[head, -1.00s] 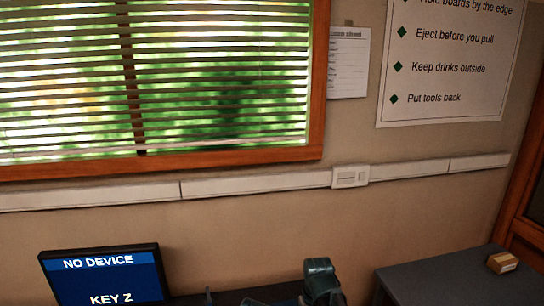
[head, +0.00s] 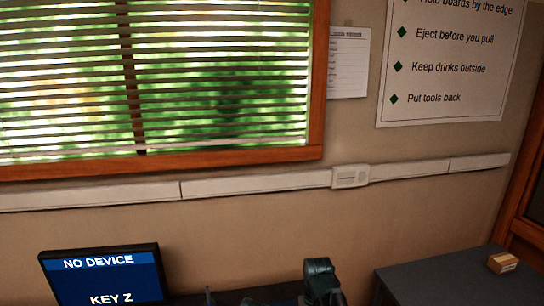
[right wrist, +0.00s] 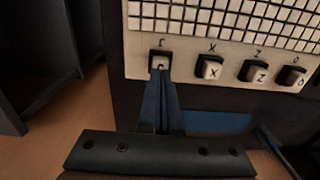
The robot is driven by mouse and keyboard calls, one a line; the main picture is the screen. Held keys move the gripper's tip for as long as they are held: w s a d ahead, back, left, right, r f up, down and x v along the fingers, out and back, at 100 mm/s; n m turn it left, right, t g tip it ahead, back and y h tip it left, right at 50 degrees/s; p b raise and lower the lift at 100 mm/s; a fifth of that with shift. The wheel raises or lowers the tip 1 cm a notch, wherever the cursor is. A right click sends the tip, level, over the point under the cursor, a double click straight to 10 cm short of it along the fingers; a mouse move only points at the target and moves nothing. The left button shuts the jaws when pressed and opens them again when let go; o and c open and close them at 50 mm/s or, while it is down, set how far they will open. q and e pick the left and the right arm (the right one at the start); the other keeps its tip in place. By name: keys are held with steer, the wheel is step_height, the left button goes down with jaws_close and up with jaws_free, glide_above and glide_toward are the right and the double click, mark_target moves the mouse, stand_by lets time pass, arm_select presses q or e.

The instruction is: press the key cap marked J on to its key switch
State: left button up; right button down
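In the right wrist view my right gripper (right wrist: 161,72) is at the leftmost key position of a pale panel (right wrist: 138,25). The fingers look closed together, with their tips at the J switch. A small piece of the white J key cap (right wrist: 160,61) shows at the tips, inside a black surround. The tips hide most of it, so I cannot tell how far down it sits. The letter above it looks like an upside-down J. My left gripper is in neither current view.
To the right are the X key (right wrist: 212,68), Z key (right wrist: 257,73) and another capped key (right wrist: 293,76). A white key grid (right wrist: 240,15) lies beyond. In the head view a monitor (head: 105,277) reads NO DEVICE, KEY Z. A small box (head: 502,262) sits on the right-hand table (head: 440,285).

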arm_select(q)
steer(key=shift+f+b, duration=1.15)
arm_select(e)
steer(key=shift+f, duration=1.1)
arm_select(q)
steer(key=shift+r, duration=0.15)
arm_select(e)
steer(key=shift+r, duration=0.1)
steer(key=shift+r+p, duration=3.5)
steer(key=shift+p, duration=0.1)
arm_select(q)
step_height(320, 180, up, 7)
arm_select(e)
steer(key=s+a, duration=0.2)
steer(key=s, duration=0.5)
steer(key=s+a+n+h, duration=0.1)
steer(key=s+a, duration=0.2)
steer(key=s, duration=0.3)
steer(key=shift+s+a+n, duration=0.25)
steer(key=shift+s+n, duration=0.05)
steer(key=shift+s, duration=0.1)
